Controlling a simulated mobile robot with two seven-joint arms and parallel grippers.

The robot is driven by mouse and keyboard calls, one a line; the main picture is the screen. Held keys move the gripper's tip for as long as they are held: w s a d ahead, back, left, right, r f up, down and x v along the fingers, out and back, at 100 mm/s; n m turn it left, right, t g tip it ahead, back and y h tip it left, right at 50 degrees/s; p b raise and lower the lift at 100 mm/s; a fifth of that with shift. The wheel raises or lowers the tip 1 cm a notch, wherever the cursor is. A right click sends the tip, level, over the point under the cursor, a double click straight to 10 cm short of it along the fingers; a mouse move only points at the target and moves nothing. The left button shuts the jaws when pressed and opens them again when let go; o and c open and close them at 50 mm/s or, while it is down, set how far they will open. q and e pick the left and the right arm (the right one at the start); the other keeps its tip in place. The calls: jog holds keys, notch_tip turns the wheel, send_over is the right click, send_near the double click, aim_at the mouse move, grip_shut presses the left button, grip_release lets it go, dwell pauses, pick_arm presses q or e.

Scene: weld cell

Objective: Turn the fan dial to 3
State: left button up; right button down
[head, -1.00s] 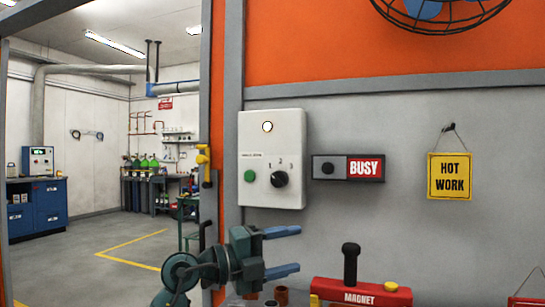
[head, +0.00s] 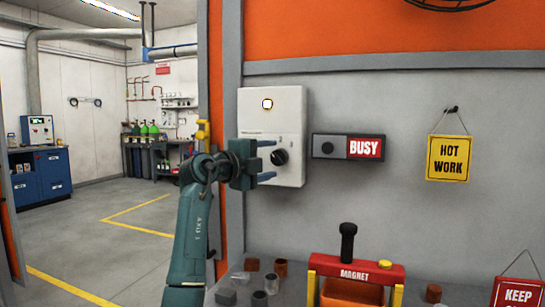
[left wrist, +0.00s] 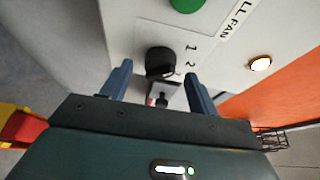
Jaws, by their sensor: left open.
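The fan dial (head: 280,157) is a round black knob on the front of a white control box (head: 285,115). In the head view its light mark seems to point up and left, toward 1. My left gripper (head: 275,159) is open in front of the box, one finger above the dial's height and one below. In the left wrist view the dial (left wrist: 160,62) shows between and just beyond the open fingers (left wrist: 158,72), with the figures 1 and 2 beside it. I cannot tell whether the fingers touch it. My right gripper is not in view.
A green button (left wrist: 186,4) and a lit lamp (head: 267,104) are on the same box. A BUSY slider sign (head: 348,146) is close on the right. Below are a red MAGNET holder (head: 356,273) and several small cylinders. A HOT WORK sign (head: 449,158) hangs farther right.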

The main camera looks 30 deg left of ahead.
pick_arm(q)
jog(key=shift+w+d, duration=0.15)
jog(key=shift+w, duration=0.8)
jog(key=c, duration=1)
jog(key=shift+o, duration=0.2)
